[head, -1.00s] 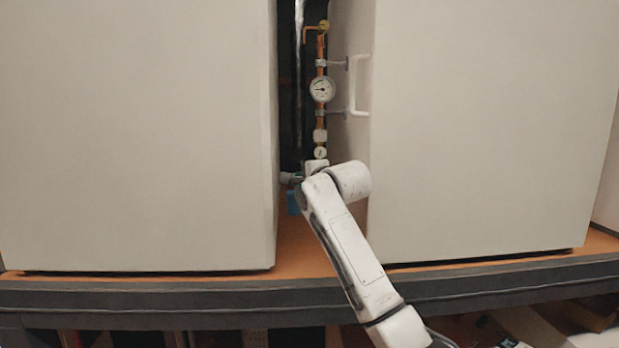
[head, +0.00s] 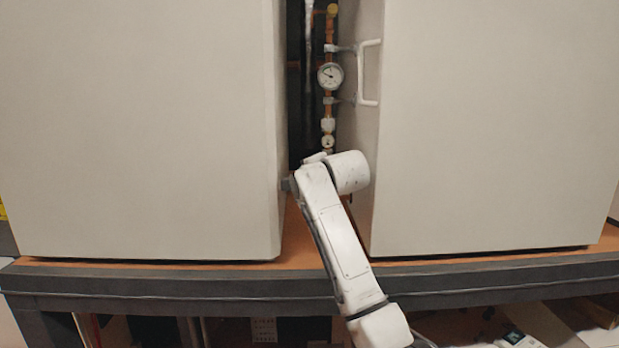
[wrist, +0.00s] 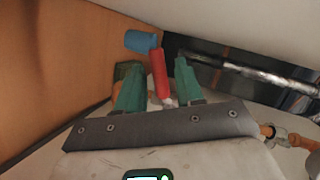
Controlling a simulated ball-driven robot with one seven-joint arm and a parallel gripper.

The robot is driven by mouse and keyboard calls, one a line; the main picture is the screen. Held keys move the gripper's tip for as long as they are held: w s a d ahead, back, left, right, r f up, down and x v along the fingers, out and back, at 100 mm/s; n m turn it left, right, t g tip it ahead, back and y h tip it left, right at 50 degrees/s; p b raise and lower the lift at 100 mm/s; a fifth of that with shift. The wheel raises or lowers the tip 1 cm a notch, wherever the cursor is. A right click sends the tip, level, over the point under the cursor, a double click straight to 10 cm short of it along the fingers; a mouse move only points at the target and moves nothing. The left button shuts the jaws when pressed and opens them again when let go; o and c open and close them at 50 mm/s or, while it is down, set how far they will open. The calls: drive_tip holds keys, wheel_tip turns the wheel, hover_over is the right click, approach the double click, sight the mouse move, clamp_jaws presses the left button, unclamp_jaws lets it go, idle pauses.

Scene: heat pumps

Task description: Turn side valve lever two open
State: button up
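In the wrist view a red lever (wrist: 159,74) stands between the two green fingers of my gripper (wrist: 158,72). The fingers are apart, with a narrow gap visible on each side of the lever. A blue piece (wrist: 141,41) sits at the upper left of the red lever, just beyond the fingertips. I cannot tell from markings which lever is number two. In the head view my arm reaches into the gap between two cabinets and hides the gripper and both coloured pieces.
A vertical copper pipe with a round gauge (head: 330,76) rises in the gap. A white handle (head: 369,72) sticks out from the right cabinet (head: 490,130). The left cabinet (head: 140,130) closes the other side. An orange wall or board (wrist: 55,75) lies left of the fingers.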

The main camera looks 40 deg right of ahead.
drive_tip(key=shift+o, duration=0.3)
drive_tip(key=shift+s, duration=0.1)
drive_tip(key=b+v, duration=0.3)
drive_tip(key=v, duration=0.7)
drive_tip(key=shift+s, duration=0.3)
drive_tip(key=shift+r, duration=0.15)
